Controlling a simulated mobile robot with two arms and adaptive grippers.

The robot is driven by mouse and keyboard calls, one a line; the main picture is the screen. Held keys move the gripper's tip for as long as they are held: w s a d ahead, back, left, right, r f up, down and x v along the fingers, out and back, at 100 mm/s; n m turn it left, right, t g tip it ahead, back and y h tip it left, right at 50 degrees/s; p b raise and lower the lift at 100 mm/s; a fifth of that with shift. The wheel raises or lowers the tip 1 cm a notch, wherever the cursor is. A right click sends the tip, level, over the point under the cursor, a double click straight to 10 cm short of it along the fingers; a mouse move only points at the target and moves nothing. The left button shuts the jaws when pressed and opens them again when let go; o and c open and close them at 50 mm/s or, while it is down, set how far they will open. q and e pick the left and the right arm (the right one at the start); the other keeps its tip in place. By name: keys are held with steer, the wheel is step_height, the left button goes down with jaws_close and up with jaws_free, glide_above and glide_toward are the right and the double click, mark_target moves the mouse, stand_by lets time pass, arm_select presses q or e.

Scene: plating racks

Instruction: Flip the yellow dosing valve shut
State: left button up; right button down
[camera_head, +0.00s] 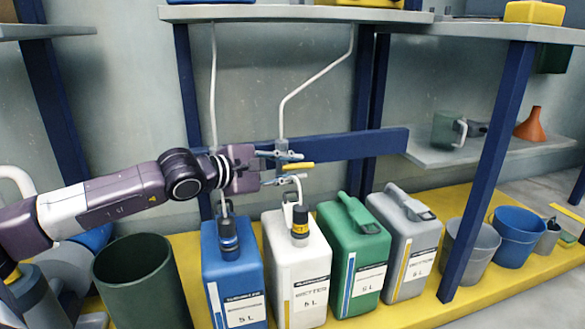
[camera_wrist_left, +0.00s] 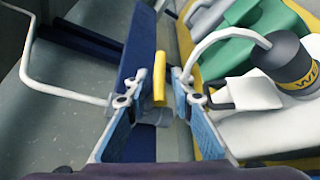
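The yellow dosing valve handle (camera_head: 298,165) sits on the white pipe (camera_head: 281,120) above the white canister (camera_head: 297,262). In the head view it points sideways to the right. In the left wrist view the yellow handle (camera_wrist_left: 160,78) shows beyond and between the fingertips. My left gripper (camera_head: 284,168) is open around the valve's height, one finger above the handle and one below. The left wrist view shows its two blue-padded fingers (camera_wrist_left: 153,92) apart, with nothing clamped between them. Whether a finger touches the handle I cannot tell. The valve body is partly hidden by the gripper. My right gripper is not in view.
Blue (camera_head: 231,275), green (camera_head: 352,250) and grey (camera_head: 408,235) canisters stand beside the white one on the yellow platform (camera_head: 402,318). A dark green bin (camera_head: 140,285) is at left. A blue post (camera_head: 487,175) stands at right. A blue crossbar (camera_head: 350,145) runs behind the valve.

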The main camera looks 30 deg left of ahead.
arm_select(q)
steer(key=shift+o, duration=0.2)
steer(key=shift+s, duration=0.1)
steer(key=shift+s+a+r, duration=0.2)
steer(key=shift+s+a, duration=0.05)
steer(key=shift+s, duration=0.2)
steer(key=v, duration=1)
steer(key=shift+s, duration=0.45)
